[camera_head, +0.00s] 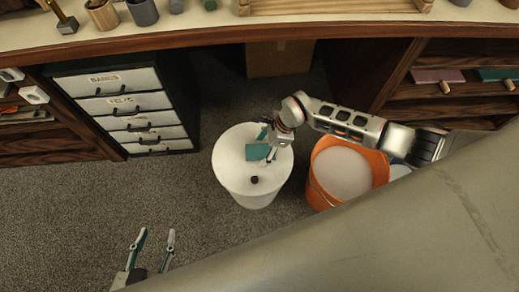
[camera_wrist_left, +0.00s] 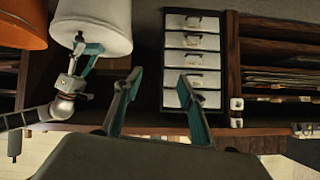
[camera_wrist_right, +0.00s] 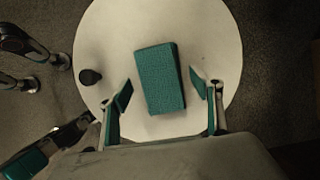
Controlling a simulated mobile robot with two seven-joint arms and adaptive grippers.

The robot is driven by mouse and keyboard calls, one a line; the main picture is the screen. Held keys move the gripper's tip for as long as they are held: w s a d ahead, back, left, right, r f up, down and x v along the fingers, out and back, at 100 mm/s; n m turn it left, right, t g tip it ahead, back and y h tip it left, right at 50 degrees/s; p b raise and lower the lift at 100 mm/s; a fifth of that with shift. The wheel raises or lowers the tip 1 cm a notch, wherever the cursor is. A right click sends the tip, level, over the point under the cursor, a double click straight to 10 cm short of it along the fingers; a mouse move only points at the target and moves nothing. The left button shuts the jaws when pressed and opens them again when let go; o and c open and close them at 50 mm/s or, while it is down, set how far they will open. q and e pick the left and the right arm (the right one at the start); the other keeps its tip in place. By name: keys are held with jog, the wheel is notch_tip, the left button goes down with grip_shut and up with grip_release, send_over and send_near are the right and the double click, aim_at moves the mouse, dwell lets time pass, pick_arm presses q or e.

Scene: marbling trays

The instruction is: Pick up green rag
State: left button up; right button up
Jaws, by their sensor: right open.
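The green rag (camera_head: 257,152), a folded teal rectangle, lies on the flat round top of a white bucket-like container (camera_head: 233,165) on the floor. In the right wrist view the rag (camera_wrist_right: 160,78) lies slightly tilted between the open fingers of my right gripper (camera_wrist_right: 162,90), with a gap on each side. In the head view my right gripper (camera_head: 266,147) is over the container top and partly covers the rag's surroundings. My left gripper (camera_head: 157,234) is open and empty at the lower left, over the carpet. It also shows open in the left wrist view (camera_wrist_left: 159,78).
A small dark knob-like object (camera_head: 254,180) sits on the container top near the rag. An orange bucket (camera_head: 319,192) with white contents stands to the right. A drawer cabinet (camera_head: 120,80) is at the left under the curved counter (camera_head: 190,38). The carpet at lower left is clear.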

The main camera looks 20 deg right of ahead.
jog(key=shift+w+r, duration=0.1)
jog(key=shift+r, duration=0.1)
jog(key=c, duration=0.8)
jog(key=shift+c, duration=0.2)
jog(key=shift+r, duration=0.1)
